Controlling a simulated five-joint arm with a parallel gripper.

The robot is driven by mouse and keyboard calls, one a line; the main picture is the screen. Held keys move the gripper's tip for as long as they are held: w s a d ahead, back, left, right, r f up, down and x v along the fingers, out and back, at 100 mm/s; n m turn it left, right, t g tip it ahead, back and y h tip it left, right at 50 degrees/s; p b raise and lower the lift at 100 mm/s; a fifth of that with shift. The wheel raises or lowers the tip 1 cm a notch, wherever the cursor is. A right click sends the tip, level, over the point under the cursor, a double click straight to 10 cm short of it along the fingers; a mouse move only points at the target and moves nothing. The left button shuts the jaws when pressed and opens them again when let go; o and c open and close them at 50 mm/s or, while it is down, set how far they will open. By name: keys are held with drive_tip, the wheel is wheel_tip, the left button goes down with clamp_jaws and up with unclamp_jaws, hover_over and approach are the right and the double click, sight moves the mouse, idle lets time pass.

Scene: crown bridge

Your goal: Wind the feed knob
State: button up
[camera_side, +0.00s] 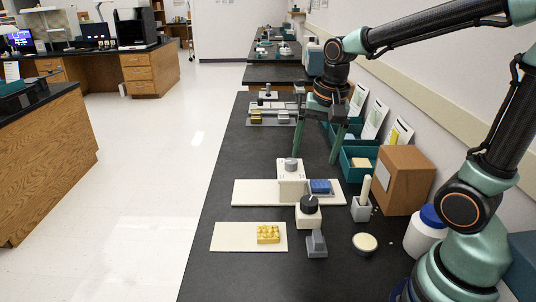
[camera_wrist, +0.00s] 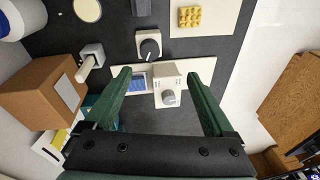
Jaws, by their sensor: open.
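A cream block (camera_side: 291,185) on a long cream plate (camera_side: 255,193) carries a grey round knob (camera_side: 291,165), which also shows in the wrist view (camera_wrist: 169,97). A second, black knob (camera_side: 309,203) sits on a small cream box in front; it shows in the wrist view (camera_wrist: 150,49). Neither is labelled legibly, so I cannot tell which is the feed knob. My gripper (camera_side: 316,158) is open and empty, fingers pointing down. In the wrist view its fingers (camera_wrist: 162,75) spread to either side of the grey knob. I see no contact with it.
A blue block (camera_side: 320,187) sits on the plate's right part. A yellow studded piece (camera_side: 268,234) lies on a cream board. A grey block (camera_side: 316,244), a pestle in a holder (camera_side: 361,207), a cardboard box (camera_side: 403,178) and a white jar (camera_side: 424,236) stand nearby.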

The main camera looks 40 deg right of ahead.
sight(310, 200)
drive_tip(key=d+f+m, duration=0.1)
drive_tip(key=f+m, duration=0.1)
drive_tip(key=f, duration=0.3)
drive_tip(key=w+d+f+m+g, duration=0.1)
drive_tip(key=f+m, duration=0.1)
drive_tip(key=f, duration=0.4)
drive_tip(key=w+d+f+m+g, duration=0.1)
drive_tip(key=f+m, duration=0.1)
drive_tip(key=f, duration=0.3)
drive_tip(key=shift+w+f, duration=0.15)
drive_tip(key=shift+f, duration=0.05)
drive_tip(key=c, duration=1.4)
